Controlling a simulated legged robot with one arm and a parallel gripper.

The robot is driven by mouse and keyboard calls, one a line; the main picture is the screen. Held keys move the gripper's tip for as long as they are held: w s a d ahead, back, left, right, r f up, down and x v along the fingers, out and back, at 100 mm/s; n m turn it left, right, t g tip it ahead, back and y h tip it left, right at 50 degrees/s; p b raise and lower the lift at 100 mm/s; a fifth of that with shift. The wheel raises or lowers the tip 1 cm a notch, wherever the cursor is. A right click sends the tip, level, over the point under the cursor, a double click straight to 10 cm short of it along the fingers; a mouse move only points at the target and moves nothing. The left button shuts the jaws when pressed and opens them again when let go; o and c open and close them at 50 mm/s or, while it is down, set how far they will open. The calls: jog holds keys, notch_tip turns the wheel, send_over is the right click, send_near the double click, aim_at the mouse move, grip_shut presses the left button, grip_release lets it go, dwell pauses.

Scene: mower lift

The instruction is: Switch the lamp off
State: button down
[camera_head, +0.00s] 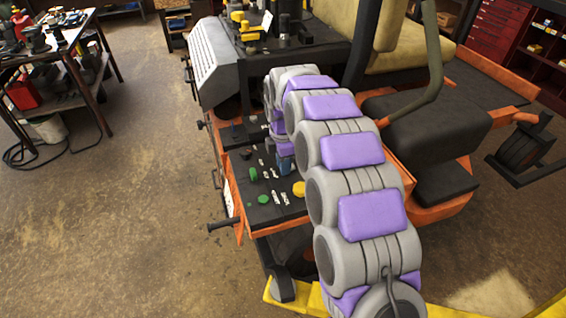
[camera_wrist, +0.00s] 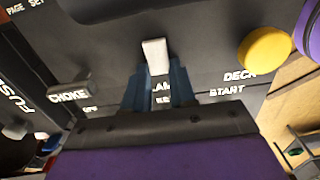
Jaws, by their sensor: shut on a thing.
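The lamp switch (camera_wrist: 154,55) is a white toggle lever on the dark control panel (camera_wrist: 215,60). A partly covered label starting "LAM" lies below it in the wrist view. My gripper (camera_wrist: 158,72) has its blue fingers on both sides of the lever and is shut on it, with the lever's upper part showing beyond the fingertips. In the head view my gripper (camera_head: 285,163) points down at the orange-framed mower's control panel (camera_head: 270,212). There the switch is hidden behind my gripper and arm.
A yellow knob (camera_wrist: 265,50) stands right of the switch, near the DECK label. Green knobs (camera_head: 263,199) sit on the panel in the head view. The black seat step (camera_head: 430,125) is right of my arm. A tool table (camera_head: 45,50) stands far left; floor between is clear.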

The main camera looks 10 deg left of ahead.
aim_at(297, 166)
jog(key=shift+w+d+r+g+y+p, duration=0.15)
jog(key=shift+g+y+p, duration=0.25)
jog(key=shift+y+p, duration=0.3)
jog(key=shift+d+g+y, duration=0.1)
jog(key=shift+g+y, duration=0.3)
jog(key=shift+y, duration=0.2)
jog(key=c, duration=0.9)
grip_release()
jog(key=shift+w+a, duration=0.1)
jog(key=shift+a, duration=0.1)
jog(key=shift+d, duration=0.15)
jog(key=shift+w+d+r, duration=0.1)
jog(key=shift+d+r, duration=0.05)
jog(key=shift+r, duration=0.25)
jog(key=shift+a+p+v, duration=0.2)
jog(key=shift+p+v, duration=1.3)
jog(key=shift+v, duration=6.6)
